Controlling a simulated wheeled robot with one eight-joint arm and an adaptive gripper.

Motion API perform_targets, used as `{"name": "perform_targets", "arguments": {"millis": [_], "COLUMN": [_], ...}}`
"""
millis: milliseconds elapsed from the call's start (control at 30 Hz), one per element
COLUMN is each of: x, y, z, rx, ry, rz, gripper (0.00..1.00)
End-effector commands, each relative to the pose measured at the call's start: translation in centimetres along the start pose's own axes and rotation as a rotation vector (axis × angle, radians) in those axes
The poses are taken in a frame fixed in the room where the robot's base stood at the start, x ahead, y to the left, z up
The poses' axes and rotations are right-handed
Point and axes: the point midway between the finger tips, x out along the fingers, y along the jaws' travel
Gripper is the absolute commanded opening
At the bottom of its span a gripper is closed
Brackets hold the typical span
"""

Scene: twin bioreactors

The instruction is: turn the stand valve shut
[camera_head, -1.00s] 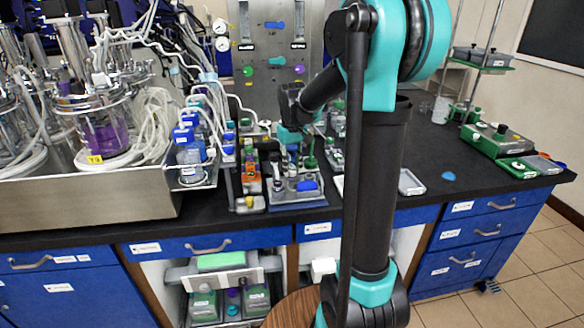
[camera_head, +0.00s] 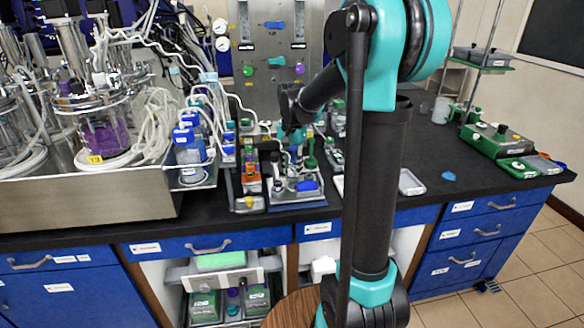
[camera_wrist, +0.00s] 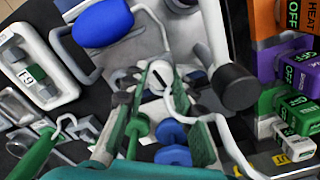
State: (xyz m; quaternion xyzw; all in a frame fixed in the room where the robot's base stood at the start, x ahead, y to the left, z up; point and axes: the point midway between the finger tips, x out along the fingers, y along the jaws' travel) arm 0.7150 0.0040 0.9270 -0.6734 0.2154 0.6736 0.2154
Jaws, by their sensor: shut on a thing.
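The small grey stand (camera_head: 293,200) is on the bench below my arm, with a blue oval part at its front. In the wrist view, the blue oval (camera_wrist: 103,22) is at the upper left. A pale round knob with a dark mark (camera_wrist: 160,74), apparently the stand valve, sits between my fingertips. My gripper (camera_wrist: 157,88) is shut on it, pointing down over the stand. In the head view my gripper (camera_head: 294,155) is small, and its fingertips and the valve are hard to make out.
Purple and green OFF-labelled blocks (camera_wrist: 296,68) lie right of the gripper in the wrist view. A dark cylinder (camera_wrist: 236,86) stands close beside it. Blue-capped bottles (camera_head: 188,150) stand left of the stand. The bench is clearer toward the right (camera_head: 430,150).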

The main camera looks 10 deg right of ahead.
Motion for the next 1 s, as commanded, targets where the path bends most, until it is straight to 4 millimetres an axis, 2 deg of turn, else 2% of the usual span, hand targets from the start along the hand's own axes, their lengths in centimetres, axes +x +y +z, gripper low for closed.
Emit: {"name": "perform_targets", "arguments": {"millis": [367, 900, 933, 1000], "x": [-0.03, -0.03, -0.03, -0.03], "y": [-0.03, -0.03, -0.03, -0.02], "z": [-0.05, -0.03, -0.03, -0.02], "rx": [0.158, 0.183, 0.182, 0.182], "ry": [0.001, 0.0, 0.0, 0.0], "rz": [-0.001, 0.0, -0.001, 0.0], "gripper": [0.0, 0.0, 0.27, 0.36]}}
